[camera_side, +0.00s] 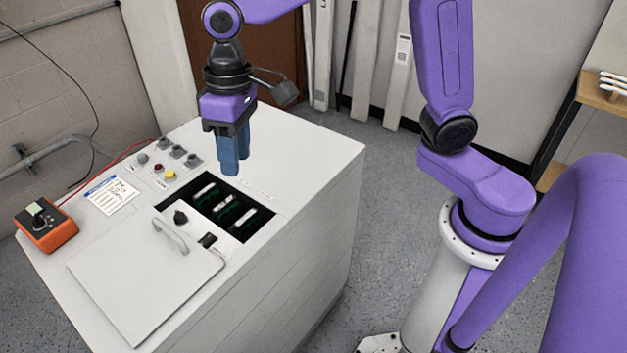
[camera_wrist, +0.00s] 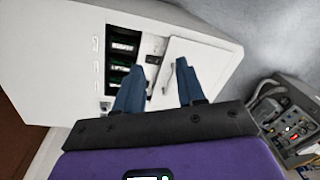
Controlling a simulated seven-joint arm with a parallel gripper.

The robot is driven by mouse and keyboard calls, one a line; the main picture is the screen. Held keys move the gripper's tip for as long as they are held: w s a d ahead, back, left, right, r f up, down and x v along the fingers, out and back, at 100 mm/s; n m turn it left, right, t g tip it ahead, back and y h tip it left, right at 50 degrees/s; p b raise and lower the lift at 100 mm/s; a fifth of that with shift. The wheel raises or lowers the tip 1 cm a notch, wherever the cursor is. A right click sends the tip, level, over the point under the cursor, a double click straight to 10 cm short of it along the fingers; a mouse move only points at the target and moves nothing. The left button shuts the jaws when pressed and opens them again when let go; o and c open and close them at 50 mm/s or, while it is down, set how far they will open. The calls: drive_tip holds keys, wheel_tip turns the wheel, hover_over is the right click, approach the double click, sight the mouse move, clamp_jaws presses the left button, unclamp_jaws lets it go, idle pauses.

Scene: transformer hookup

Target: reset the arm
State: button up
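My gripper (camera_side: 232,168) hangs from my purple arm above the back part of the white cabinet, pointing down. Its blue fingers also show in the wrist view (camera_wrist: 160,68), spread apart with a clear gap and nothing between them. In the side view the fingers overlap, so the gap hardly shows there. The cabinet top (camera_side: 315,150) has a recess with dark green slots (camera_side: 222,203), several holding white pieces. The gripper is apart from these and above them.
A hinged lid (camera_side: 145,280) with a handle lies on the cabinet's front. An orange meter (camera_side: 46,226) with a red lead sits at the left edge. Knobs and buttons (camera_side: 170,175) and a label sheet (camera_side: 111,194) are nearby. A shelf (camera_side: 605,92) stands far right.

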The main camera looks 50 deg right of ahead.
drive_tip(key=s+d+f+n, duration=0.2)
drive_tip(key=s+d+n, duration=0.1)
drive_tip(key=s+d, duration=0.5)
drive_tip(key=s+d+f+n+h, duration=0.1)
drive_tip(key=s+d+n, duration=0.3)
drive_tip(key=s+d, duration=0.4)
drive_tip(key=s+f, duration=0.1)
drive_tip(key=s, duration=0.3)
drive_tip(key=shift+s+d, duration=0.35)
drive_tip(key=shift+s, duration=0.05)
